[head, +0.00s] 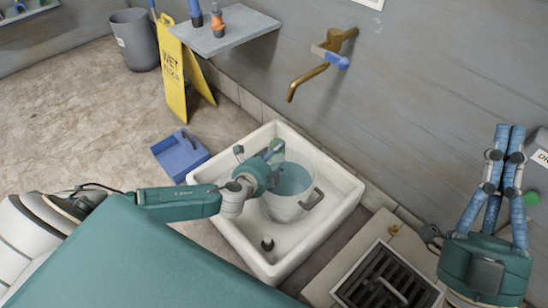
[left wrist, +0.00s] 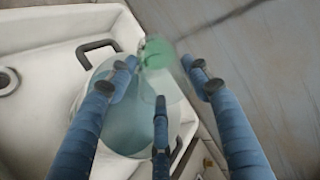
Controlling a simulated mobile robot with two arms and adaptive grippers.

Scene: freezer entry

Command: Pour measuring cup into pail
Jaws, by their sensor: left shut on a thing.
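A translucent pail (head: 284,208) with a bluish inside and dark handles stands in the white sink. In the left wrist view the pail (left wrist: 130,138) is below my fingers. My left gripper (head: 274,150) is over the pail's left, far side in the head view. In the left wrist view, its blue fingers (left wrist: 160,72) close around a translucent green piece (left wrist: 157,52), which seems to be part of the measuring cup. The rest of the cup is hard to make out. My right gripper (head: 508,140) points up at the right edge, away from the sink, and appears empty.
The sink (head: 228,228) has a raised rim; a brass tap (head: 305,78) juts from the wall above. A blue dustpan (head: 180,153) lies left, a yellow sign (head: 172,75) and grey bin (head: 137,40) behind. A shelf (head: 225,35) holds bottles. A dark grate (head: 385,280) is right.

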